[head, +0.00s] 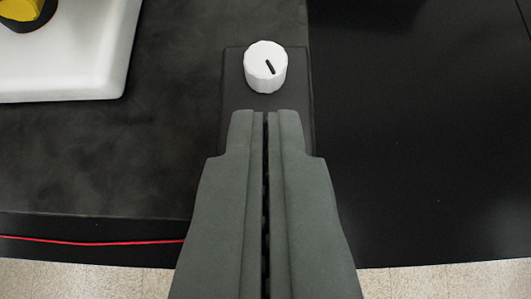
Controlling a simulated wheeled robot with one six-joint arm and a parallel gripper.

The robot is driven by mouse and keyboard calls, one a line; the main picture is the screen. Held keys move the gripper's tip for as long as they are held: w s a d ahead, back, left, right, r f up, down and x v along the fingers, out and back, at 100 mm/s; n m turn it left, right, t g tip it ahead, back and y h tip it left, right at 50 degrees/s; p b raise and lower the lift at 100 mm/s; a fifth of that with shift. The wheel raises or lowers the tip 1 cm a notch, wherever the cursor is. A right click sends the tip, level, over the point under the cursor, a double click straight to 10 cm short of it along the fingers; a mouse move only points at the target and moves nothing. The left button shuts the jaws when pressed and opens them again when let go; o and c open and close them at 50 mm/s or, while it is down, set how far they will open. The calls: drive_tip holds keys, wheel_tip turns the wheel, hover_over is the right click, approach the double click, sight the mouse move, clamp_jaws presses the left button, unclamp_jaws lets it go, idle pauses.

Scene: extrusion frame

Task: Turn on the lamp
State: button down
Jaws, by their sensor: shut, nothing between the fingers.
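A white ribbed knob (265,68) with a dark pointer line stands on a dark rectangular base plate (234,82) in the upper middle of the head view. The pointer line slants from upper left to lower right. My gripper (265,114) is shut and empty. In the picture its fingertips lie just below the knob, over the base plate, and a small gap shows between them and the knob. The fingers hide the lower part of the base plate. No lamp can be made out in this view.
A white block (75,62) with a yellow and black round part (27,12) sits at the upper left. A red cable (95,242) runs along the lower left edge of the dark surface. Black surface (425,150) to the right is clear. Pale tiled floor shows below.

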drive_tip(key=shift+w+r+v, duration=0.1)
drive_tip(key=shift+r+v, duration=0.05)
drive_tip(key=shift+v, duration=0.65)
drive_tip(key=shift+w+r+v, duration=0.15)
drive_tip(key=shift+v, duration=0.6)
drive_tip(key=shift+w+r+v, duration=0.1)
drive_tip(key=shift+r+v, duration=0.05)
drive_tip(key=shift+v, duration=0.65)
drive_tip(key=s+d+r+t, duration=0.1)
drive_tip(key=s+d+t, duration=0.1)
drive_tip(key=s, duration=0.7)
drive_tip(key=s+d+t, duration=0.1)
drive_tip(key=s+d, duration=0.2)
drive_tip(key=s, duration=0.6)
drive_tip(key=s+d+f+t, duration=0.1)
drive_tip(key=s+f+t, duration=0.1)
drive_tip(key=s, duration=0.7)
drive_tip(key=s+d+f+t, duration=0.2)
drive_tip(key=s+f, duration=0.3)
drive_tip(key=s, duration=0.5)
drive_tip(key=shift+s, duration=0.25)
